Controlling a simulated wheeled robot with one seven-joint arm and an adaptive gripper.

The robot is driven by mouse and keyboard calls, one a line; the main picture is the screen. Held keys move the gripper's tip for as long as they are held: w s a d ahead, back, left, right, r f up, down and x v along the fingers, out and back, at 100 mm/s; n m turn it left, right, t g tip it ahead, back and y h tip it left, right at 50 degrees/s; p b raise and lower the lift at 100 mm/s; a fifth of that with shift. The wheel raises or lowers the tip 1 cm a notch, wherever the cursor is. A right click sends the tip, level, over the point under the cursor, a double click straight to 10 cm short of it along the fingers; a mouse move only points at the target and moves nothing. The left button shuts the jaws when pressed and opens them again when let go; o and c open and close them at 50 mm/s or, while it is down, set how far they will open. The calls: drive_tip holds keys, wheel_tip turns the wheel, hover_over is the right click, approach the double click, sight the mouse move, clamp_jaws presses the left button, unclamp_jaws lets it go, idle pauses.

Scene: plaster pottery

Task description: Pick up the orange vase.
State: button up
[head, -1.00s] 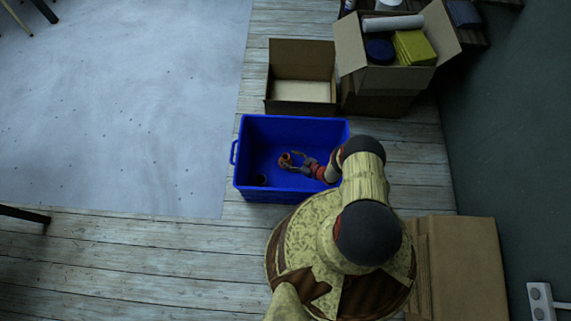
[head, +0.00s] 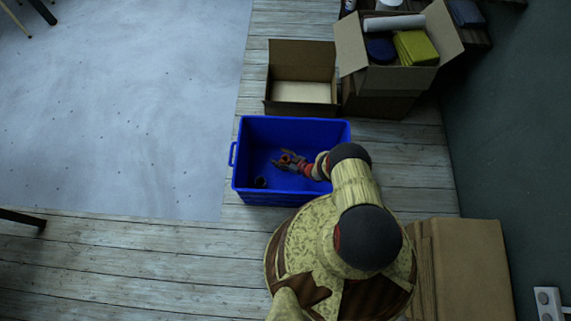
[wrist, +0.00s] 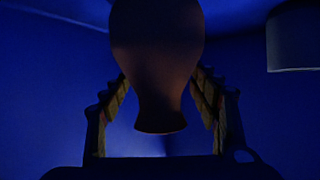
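The orange vase (head: 288,158) is inside the blue crate (head: 240,185), small and partly covered by my gripper in the head view. In the wrist view the vase (wrist: 158,60) looks dark brown in shadow, with its round body at the top and its narrow neck and flared end pointing down the picture. My gripper (head: 283,160) is down in the crate around the vase. In the wrist view its fingers (wrist: 160,84) stand apart, one on each side of the vase. Their tips are partly hidden by it, so contact is unclear.
A small dark cup (head: 261,182) stands in the crate's lower left. A grey cylindrical shape (wrist: 294,38) shows at the wrist view's upper right. An open empty cardboard box (head: 301,92) and a filled box (head: 388,75) stand behind the crate. The crate walls surround my gripper.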

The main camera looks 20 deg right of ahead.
drive_tip(key=shift+c, duration=1.2)
clamp_jaws()
